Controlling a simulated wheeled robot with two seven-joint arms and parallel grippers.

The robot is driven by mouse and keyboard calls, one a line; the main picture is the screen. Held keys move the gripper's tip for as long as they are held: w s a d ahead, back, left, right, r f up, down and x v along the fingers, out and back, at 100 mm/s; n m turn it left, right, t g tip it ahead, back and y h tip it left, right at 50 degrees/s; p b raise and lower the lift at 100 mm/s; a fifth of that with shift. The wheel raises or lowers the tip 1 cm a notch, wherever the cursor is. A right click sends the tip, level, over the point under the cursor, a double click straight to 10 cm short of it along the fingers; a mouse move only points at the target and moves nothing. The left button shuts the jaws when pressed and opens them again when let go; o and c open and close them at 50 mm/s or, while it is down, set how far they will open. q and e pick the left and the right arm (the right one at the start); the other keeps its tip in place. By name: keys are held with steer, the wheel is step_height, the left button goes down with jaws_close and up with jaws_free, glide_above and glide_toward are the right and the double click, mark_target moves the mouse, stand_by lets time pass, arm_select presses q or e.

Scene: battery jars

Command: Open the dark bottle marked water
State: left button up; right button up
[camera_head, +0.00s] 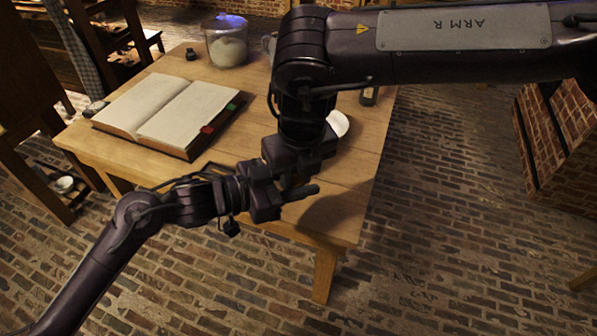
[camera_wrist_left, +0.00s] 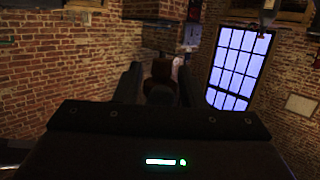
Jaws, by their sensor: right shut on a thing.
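My right gripper (camera_head: 290,166) reaches down over the near part of the table and is shut on a dark brown bottle. In the left wrist view the bottle (camera_wrist_left: 160,72) shows as a dark shape with a pale patch beside it. Any marking on it cannot be read. My left gripper (camera_head: 288,196) is close below the right one, near the table's front edge. In the left wrist view its fingers (camera_wrist_left: 160,88) stand apart on either side of the bottle's end. In the head view the bottle is mostly hidden by the two grippers.
An open book (camera_head: 165,108) lies on the wooden table (camera_head: 340,215). A glass jar (camera_head: 227,42) stands at the back. Another small dark bottle (camera_head: 369,96) and a white round thing (camera_head: 338,123) are partly hidden by my right arm. Brick floor lies right of the table.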

arm_select(q)
steer(key=shift+o, duration=1.4)
steer(key=shift+a, duration=0.1)
arm_select(e)
steer(key=shift+d, duration=0.1)
